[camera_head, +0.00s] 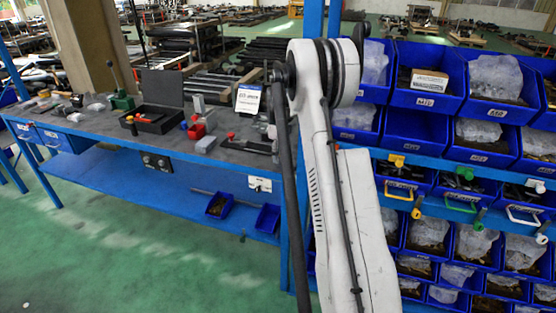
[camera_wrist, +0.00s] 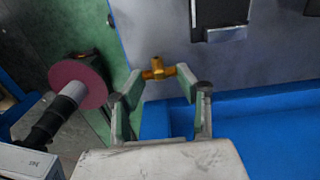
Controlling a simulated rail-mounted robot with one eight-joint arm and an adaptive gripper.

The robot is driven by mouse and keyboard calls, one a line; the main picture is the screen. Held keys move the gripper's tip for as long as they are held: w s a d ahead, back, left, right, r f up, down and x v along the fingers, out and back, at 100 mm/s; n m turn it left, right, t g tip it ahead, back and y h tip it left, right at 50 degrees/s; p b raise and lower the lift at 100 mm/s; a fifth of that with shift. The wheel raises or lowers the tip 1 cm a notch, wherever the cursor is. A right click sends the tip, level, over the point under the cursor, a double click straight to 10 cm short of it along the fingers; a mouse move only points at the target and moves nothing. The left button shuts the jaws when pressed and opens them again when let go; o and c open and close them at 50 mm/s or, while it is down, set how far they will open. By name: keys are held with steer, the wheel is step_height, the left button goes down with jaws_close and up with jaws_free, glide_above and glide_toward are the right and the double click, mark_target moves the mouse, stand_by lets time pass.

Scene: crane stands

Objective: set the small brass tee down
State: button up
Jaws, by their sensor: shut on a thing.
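The small brass tee (camera_wrist: 157,69) shows in the wrist view, between the fingertips of my gripper (camera_wrist: 159,78). The green-padded fingers are closed on it from both sides, with its stub pointing toward the top of the picture. Behind it is the grey bench top (camera_wrist: 160,30); I cannot tell whether the tee touches it. In the head view my white arm stands in the foreground, and I make out neither the gripper nor the tee there.
Racked blue bins (camera_head: 415,130) fill the right. In the wrist view, a dark object (camera_wrist: 219,32) lies upper right and a pinkish disc (camera_wrist: 78,83) is at left.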

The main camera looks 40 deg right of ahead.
steer(key=shift+f, duration=1.3)
steer(key=shift+f, duration=0.25)
steer(key=o, duration=1.2)
steer(key=shift+r, duration=0.1)
steer(key=shift+c, duration=0.2)
